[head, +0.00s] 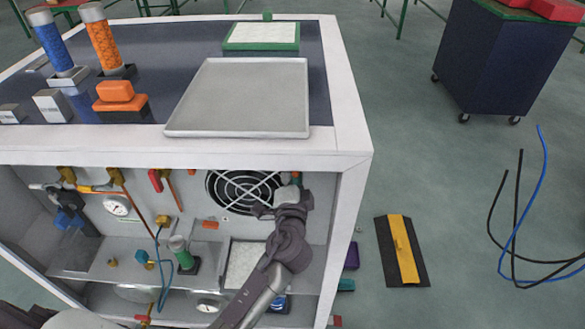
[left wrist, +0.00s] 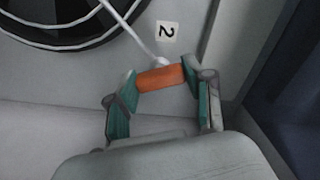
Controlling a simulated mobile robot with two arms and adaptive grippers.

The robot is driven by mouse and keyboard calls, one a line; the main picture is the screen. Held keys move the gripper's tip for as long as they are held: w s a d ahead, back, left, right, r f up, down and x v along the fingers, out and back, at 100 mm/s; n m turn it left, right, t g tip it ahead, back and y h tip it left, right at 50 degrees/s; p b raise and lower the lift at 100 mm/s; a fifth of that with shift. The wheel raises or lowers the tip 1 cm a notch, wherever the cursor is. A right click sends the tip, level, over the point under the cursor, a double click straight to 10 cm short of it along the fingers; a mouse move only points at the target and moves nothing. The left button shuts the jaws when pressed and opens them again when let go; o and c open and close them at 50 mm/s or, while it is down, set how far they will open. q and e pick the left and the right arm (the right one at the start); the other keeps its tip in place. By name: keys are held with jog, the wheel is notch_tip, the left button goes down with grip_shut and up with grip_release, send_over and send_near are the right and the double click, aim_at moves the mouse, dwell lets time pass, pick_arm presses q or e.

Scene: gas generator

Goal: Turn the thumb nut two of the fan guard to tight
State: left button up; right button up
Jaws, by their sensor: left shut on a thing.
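The fan guard (head: 243,190) is a round black grille with a white cross bar, on the back panel inside the cabinet; part of it shows in the left wrist view (left wrist: 62,40). Thumb nut two (left wrist: 160,78) is an orange bar at the end of a white arm of the guard, below a label "2" (left wrist: 167,31). My left gripper (left wrist: 161,76) has its green-padded fingers at the two ends of the nut, shut on it. In the head view my left gripper (head: 290,186) covers the guard's right side. My right gripper is not in view.
The cabinet's top edge (head: 170,150) and right post (head: 345,225) frame the opening around my arm. Another orange piece (head: 209,225) sits at the guard's lower left. A green-topped cylinder (head: 181,252), hoses and gauges fill the left. A grey tray (head: 245,95) lies on top.

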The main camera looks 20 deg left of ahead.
pick_arm(q)
jog(key=m+p, duration=0.1)
jog(key=m, duration=0.3)
jog(key=shift+m+p, duration=0.3)
dwell(0.5)
jog(key=o, duration=1.2)
jog(key=shift+c, duration=0.2)
jog(key=shift+s+d, duration=0.1)
jog(key=shift+s, duration=0.1)
jog(key=v, duration=1.1)
jog(key=shift+s, duration=0.3)
jog(key=shift+d, duration=0.1)
